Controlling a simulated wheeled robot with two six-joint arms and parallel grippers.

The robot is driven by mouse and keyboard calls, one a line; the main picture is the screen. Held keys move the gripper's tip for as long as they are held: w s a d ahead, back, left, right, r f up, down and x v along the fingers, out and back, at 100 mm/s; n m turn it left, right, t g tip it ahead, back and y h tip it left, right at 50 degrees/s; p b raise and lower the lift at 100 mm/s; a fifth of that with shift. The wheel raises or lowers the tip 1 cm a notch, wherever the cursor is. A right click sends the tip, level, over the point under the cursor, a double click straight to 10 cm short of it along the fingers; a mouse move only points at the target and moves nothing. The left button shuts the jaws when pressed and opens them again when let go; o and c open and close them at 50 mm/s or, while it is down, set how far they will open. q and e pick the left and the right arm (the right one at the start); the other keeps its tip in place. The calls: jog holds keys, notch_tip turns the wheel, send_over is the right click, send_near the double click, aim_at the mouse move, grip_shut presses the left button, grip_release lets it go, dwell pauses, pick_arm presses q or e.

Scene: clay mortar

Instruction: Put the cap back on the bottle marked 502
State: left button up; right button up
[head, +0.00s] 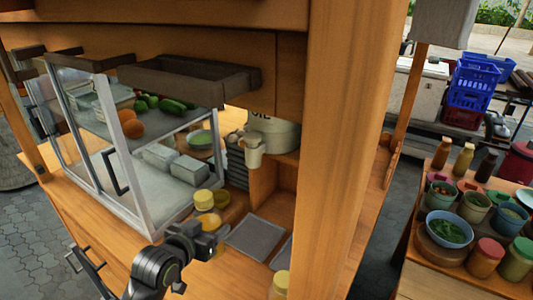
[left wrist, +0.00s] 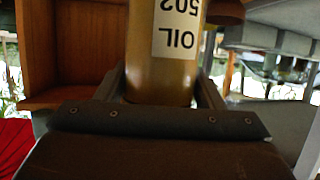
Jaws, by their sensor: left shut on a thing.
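My left gripper (left wrist: 162,88) is shut on an amber bottle (left wrist: 162,72) in the left wrist view. Its white label (left wrist: 180,28) reads OIL 502 upside down in that view; the bottle's top is out of frame. In the head view my left gripper (head: 212,230) is at the counter's front, at an amber body (head: 207,219), probably this bottle. A yellow capped top (head: 204,199) shows just above it. I cannot tell whether this yellow piece is seated on the bottle or stands behind it. My right gripper is in neither view.
A glass display case (head: 125,180) stands left of the gripper. A grey tray (head: 252,237) lies to its right, before a wooden post (head: 345,150). A yellow-lidded jar (head: 281,284) is at the front. A large pale OIL container (head: 275,135) stands behind.

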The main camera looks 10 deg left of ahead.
pick_arm(q)
jog(key=d+r, duration=0.3)
jog(key=r, duration=0.5)
jog(key=s+d+r+n+y, duration=0.1)
jog(key=d+r, duration=0.2)
jog(key=r, duration=0.5)
jog(key=shift+s+y, duration=0.2)
jog(key=shift+y, duration=0.1)
jog(key=shift+d, duration=0.1)
jog(key=s+d+f+m+g+h, duration=0.3)
jog(key=s+d+f+m+h, duration=0.4)
jog(key=s+f+h, duration=0.1)
jog(key=shift+d+f+m+h, duration=0.2)
jog(key=shift+f+m+h, duration=0.15)
jog(key=shift+f, duration=0.55)
grip_shut()
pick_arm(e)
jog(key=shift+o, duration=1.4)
